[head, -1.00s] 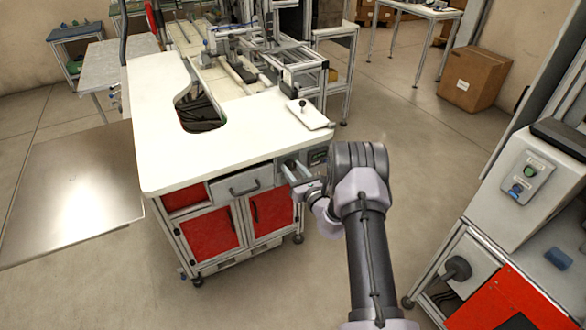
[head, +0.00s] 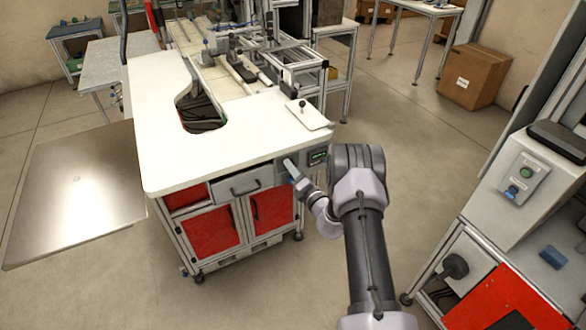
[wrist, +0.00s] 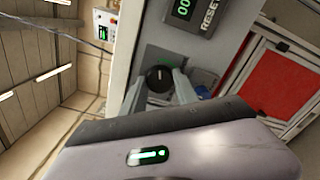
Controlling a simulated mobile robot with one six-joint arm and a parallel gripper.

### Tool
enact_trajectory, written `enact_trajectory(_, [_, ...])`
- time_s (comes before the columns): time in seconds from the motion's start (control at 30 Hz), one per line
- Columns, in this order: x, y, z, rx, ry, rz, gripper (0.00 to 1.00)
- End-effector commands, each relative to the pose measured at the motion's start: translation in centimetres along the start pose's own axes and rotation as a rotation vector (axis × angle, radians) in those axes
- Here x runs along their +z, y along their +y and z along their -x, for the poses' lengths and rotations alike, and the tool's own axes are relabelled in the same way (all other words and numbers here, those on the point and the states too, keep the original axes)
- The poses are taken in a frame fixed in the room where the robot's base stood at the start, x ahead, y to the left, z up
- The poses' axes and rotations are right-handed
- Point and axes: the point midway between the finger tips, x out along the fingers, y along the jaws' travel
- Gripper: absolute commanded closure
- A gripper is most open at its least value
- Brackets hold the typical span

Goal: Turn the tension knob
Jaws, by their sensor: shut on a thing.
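The tension knob (wrist: 159,78) is a round black knob on the grey panel of the cart, seen in the wrist view. My gripper (wrist: 160,88) has one finger on each side of it and is shut on it. In the head view my gripper (head: 289,166) reaches the cart's front panel just under the white worktop, left of a small display. The knob itself is hidden there behind the gripper.
A display with green digits (wrist: 182,9) and a RESET label sits beside the knob. The white worktop (head: 215,150) overhangs above the panel. A drawer (head: 243,187) and red doors (head: 272,212) are to the left. A machine with buttons (head: 525,180) stands at right.

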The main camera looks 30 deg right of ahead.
Motion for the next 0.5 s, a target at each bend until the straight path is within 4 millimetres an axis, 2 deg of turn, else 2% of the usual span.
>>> enact_trajectory(0.2, [-0.09, -0.04, 0.07, -0.003, 0.002, -0.173, 1.00])
enact_trajectory(0.5, [-0.11, -0.07, 0.07, -0.003, 0.002, -0.337, 1.00])
